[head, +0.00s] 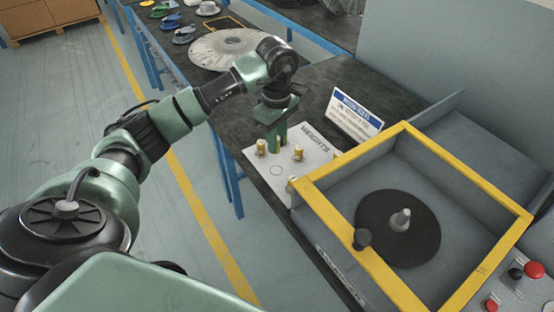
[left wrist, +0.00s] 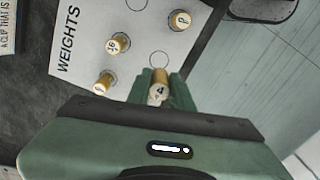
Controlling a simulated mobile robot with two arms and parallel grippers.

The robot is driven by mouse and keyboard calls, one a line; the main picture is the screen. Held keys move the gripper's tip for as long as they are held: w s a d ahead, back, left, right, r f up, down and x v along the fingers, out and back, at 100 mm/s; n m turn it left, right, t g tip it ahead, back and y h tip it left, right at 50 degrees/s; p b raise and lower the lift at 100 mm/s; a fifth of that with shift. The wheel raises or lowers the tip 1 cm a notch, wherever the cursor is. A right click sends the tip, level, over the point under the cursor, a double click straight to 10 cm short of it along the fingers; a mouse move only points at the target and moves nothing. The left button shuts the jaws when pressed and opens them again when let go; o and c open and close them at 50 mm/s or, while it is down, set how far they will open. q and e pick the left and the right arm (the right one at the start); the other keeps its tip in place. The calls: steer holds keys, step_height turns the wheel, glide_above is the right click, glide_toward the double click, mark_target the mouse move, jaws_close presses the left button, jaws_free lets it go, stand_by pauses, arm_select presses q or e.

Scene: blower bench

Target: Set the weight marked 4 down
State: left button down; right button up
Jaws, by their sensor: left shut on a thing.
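The weight marked 4 (left wrist: 158,90) is a small brass cylinder with a pale numbered top. It stands upright between the fingers of my left gripper (left wrist: 160,86), which is shut on it. In the head view my left gripper (head: 275,142) points down over the far part of the white WEIGHTS board (head: 269,172). In the left wrist view an empty printed circle (left wrist: 160,59) lies just beyond the held weight. I cannot tell whether the weight touches the board. My right gripper is not in view.
Other brass weights stand on the board, including one marked 16 (left wrist: 118,43), one nearer the gripper side (left wrist: 104,83) and one near the board's edge (left wrist: 180,20). A sign (head: 355,118) stands behind. A yellow-framed box (head: 333,213) is at right.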

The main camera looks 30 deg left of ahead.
arm_select(q)
step_height(320, 180, down, 4)
steer(key=shift+f, duration=0.1)
step_height(320, 180, down, 4)
steer(key=shift+r+p, duration=0.1)
steer(key=shift+p, duration=0.4)
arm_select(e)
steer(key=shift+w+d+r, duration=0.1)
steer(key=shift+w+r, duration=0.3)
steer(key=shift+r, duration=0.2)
arm_select(q)
steer(key=c, duration=1.7)
jaws_free()
steer(key=o, duration=0.4)
steer(key=shift+o, duration=0.2)
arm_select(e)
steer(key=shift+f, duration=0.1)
